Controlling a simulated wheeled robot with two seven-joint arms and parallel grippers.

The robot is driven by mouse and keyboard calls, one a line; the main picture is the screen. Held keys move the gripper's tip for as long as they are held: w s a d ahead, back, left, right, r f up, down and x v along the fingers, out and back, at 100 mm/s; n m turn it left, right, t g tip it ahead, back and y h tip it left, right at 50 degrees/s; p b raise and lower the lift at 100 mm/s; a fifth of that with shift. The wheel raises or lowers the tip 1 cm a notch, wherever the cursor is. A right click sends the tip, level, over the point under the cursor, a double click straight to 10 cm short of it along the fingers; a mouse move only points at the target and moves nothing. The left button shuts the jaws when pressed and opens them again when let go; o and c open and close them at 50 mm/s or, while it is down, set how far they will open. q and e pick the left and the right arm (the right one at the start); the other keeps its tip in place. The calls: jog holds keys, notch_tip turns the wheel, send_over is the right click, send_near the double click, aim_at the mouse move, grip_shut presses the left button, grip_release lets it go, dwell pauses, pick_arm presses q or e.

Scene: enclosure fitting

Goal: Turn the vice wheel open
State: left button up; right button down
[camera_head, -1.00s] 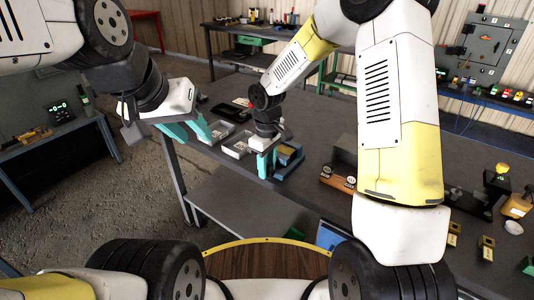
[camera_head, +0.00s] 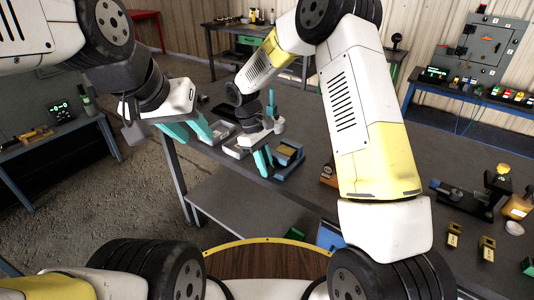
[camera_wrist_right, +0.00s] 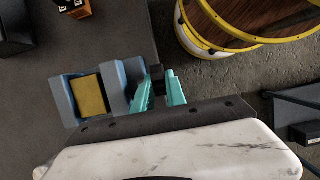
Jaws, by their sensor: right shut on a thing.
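The blue vice (camera_head: 289,162) stands near the front edge of the grey table, with a yellow block (camera_wrist_right: 89,95) between its two jaws. In the right wrist view the vice (camera_wrist_right: 114,88) is left of my fingers. My right gripper (camera_wrist_right: 160,84) is shut on a small dark part at the vice's right side, which I take for the vice wheel (camera_wrist_right: 157,74); the fingers hide most of it. In the head view my right gripper (camera_head: 263,162) is beside the vice's left side. My left gripper (camera_head: 198,132) is open and empty, left of the table's trays.
Grey trays (camera_head: 239,148) lie on the table left of the vice. A dark fixture (camera_head: 462,197) and small yellow-brown blocks (camera_head: 454,234) are at the right. A wooden round top with a yellow rim (camera_head: 265,241) is below. The table's middle is mostly clear.

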jog(key=shift+w+a+f+g+h, duration=0.1)
jog(key=shift+a+g+h, duration=0.05)
jog(key=shift+g+h, duration=0.4)
jog(key=shift+w+a+g+h, duration=0.1)
jog(key=shift+g+h, duration=0.25)
jog(key=shift+h, duration=0.4)
jog(key=c, duration=1.4)
grip_release()
jog(key=shift+o, duration=0.2)
jog(key=v, duration=0.8)
jog(key=shift+f, duration=0.15)
